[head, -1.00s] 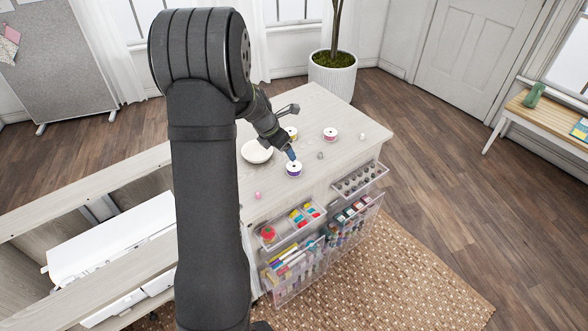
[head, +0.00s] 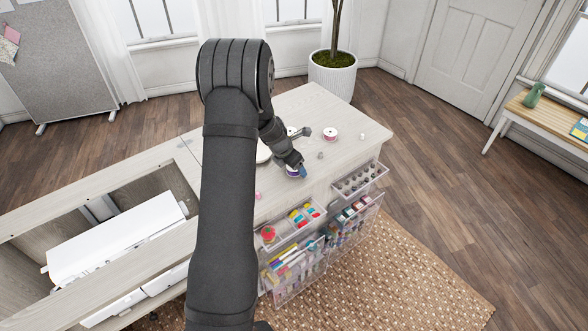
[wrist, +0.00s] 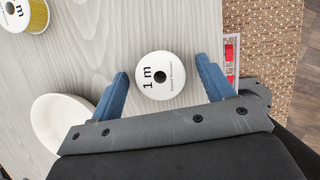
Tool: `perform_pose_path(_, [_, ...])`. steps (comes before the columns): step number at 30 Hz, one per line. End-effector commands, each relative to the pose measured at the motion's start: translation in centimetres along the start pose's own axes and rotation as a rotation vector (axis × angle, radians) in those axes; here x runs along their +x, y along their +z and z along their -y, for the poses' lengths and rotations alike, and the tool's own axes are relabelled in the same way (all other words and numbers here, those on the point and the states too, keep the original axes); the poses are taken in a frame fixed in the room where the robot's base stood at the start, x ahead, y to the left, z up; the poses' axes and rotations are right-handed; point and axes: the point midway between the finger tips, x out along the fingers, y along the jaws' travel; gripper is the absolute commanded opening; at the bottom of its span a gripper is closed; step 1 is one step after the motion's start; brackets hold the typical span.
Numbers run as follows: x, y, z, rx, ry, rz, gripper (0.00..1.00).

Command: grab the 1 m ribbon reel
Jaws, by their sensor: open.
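The 1 m ribbon reel (wrist: 162,78) stands on the table with its white end face, printed "1 m", turned up to the wrist camera. My gripper (wrist: 163,70) is open, with one blue finger on each side of the reel. Small gaps show between the reel and both fingers. In the head view my gripper (head: 296,171) is low over the front of the tabletop and largely hides this reel.
A white dish (wrist: 62,128) lies left of my gripper in the wrist view. A yellow reel (wrist: 38,14) is at top left. Another reel (head: 331,134) and a small grey object (head: 320,155) stand to the right. A pink item (head: 258,195) and open clear drawers (head: 300,222) are near the front edge.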

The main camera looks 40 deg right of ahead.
Motion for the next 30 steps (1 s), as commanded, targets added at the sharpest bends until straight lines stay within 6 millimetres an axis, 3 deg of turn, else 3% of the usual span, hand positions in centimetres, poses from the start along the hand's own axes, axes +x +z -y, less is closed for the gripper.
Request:
perform_pose_path(4, [0.0, 0.0, 0.0, 0.000, 0.000, 0.000, 0.74])
perform_pose_path(9, [0.0, 0.0, 0.0, 0.000, 0.000, 0.000, 0.40])
perform_pose_path(12, [0.0, 0.0, 0.0, 0.000, -0.001, -0.001, 0.26])
perform_pose_path(23, [-0.5, 0.2, 0.0, 0.001, 0.000, 0.000, 0.26])
perform_pose_path(30, [-3.4, 1.4, 0.0, 0.001, 0.001, 0.002, 0.26])
